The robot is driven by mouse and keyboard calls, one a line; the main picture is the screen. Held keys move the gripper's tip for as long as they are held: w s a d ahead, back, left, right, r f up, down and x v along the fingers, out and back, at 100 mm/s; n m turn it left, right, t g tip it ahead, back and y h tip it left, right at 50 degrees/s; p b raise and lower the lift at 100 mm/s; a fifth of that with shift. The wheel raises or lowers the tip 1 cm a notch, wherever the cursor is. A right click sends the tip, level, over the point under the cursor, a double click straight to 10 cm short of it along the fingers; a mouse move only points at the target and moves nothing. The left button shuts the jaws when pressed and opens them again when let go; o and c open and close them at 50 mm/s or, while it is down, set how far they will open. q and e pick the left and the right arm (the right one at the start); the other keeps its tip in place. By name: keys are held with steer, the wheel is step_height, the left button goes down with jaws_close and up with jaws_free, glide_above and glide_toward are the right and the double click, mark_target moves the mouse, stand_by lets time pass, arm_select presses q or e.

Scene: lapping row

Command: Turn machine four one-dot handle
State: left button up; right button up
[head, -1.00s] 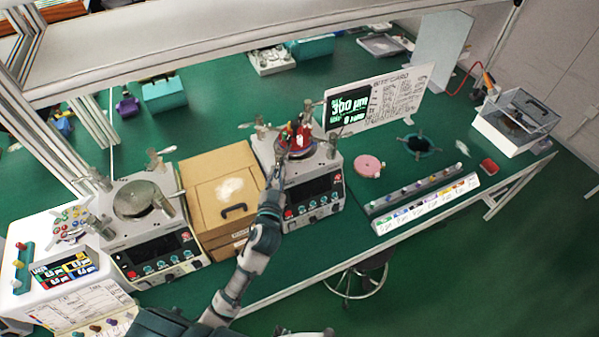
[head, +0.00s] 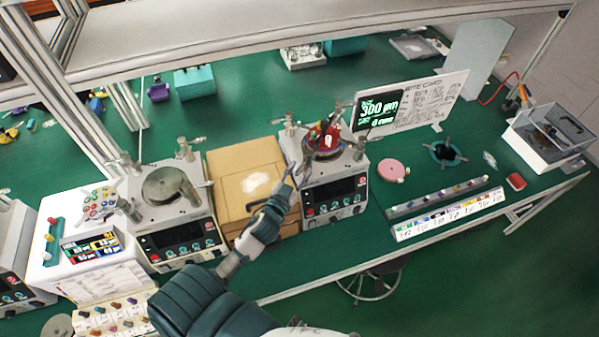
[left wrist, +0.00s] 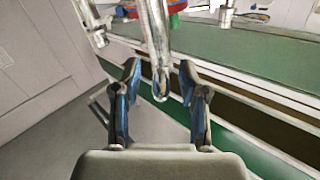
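A lapping machine (head: 335,195) with a dark screen and a front row of knobs stands right of the cardboard box. Its round top carries red and other coloured pieces (head: 323,138). Metal handles stand around the top, one at the back left (head: 289,124); I cannot read any number or dots. My left gripper (head: 287,178) is at this machine's left front edge. In the left wrist view my left gripper (left wrist: 161,80) is open, with a metal handle rod (left wrist: 157,42) pointing down between its fingers, with gaps on both sides. My right gripper is not in view.
A second machine (head: 180,235) stands left, beyond the cardboard box (head: 235,165). A pink disc (head: 393,170), a dark ring-shaped stand (head: 446,153) and a strip of coloured labels (head: 447,215) lie right. A sign board (head: 428,103) stands behind. A stool (head: 371,285) is below the bench.

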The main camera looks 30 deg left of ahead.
arm_select(q)
steer(key=shift+a, duration=0.15)
steer(key=shift+s, duration=0.35)
steer(key=s+d, duration=0.1)
steer(key=s, duration=1)
steer(key=shift+d, duration=0.35)
steer(key=shift+s+a, duration=0.1)
steer(key=shift+f, duration=0.1)
